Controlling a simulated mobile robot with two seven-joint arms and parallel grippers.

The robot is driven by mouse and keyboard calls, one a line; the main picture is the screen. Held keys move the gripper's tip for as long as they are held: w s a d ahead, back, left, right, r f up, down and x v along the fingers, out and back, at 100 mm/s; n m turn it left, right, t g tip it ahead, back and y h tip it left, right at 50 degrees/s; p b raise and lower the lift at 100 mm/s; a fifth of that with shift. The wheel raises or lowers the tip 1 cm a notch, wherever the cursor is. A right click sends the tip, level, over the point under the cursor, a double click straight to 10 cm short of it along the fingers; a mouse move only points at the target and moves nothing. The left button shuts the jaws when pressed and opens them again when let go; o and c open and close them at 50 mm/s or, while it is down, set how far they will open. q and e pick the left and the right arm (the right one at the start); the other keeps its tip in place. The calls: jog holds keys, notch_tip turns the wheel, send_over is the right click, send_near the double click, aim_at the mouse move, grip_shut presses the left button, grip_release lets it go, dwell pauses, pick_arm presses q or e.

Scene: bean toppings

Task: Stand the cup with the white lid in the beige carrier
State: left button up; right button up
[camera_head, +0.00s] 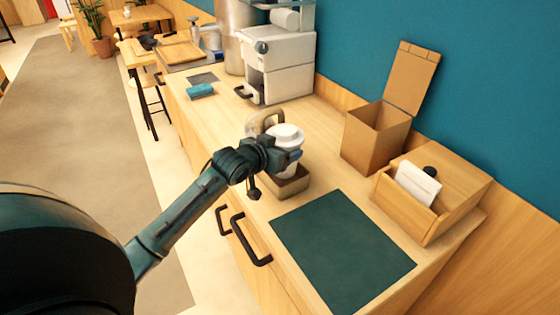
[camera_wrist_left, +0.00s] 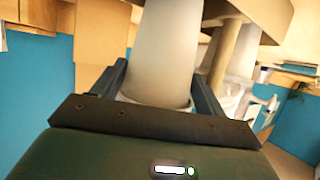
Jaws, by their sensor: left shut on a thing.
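The cup with the white lid (camera_head: 287,134) is upright between the fingers of my left gripper (camera_head: 283,155), which is shut on it. In the left wrist view the pale cup body (camera_wrist_left: 168,50) fills the space between the two dark fingers (camera_wrist_left: 160,88). In the left wrist view the carrier (camera_wrist_left: 262,14) shows beside the cup's lower end. The cup's base is hidden, so I cannot tell whether it touches the carrier. My right gripper is out of view.
A dark green mat (camera_head: 340,250) lies clear in front of the carrier. An open tan box (camera_head: 375,140) and a wooden holder with white paper (camera_head: 420,205) stand right. A white coffee machine (camera_head: 285,65) and a teal item (camera_head: 201,91) are farther back.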

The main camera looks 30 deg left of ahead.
pick_arm(q)
jog(key=shift+f, duration=2)
jog(key=o, duration=0.5)
jog(key=shift+f, duration=0.2)
jog(key=v, duration=1.2)
jog(key=shift+r, duration=0.1)
jog(key=shift+s, duration=0.1)
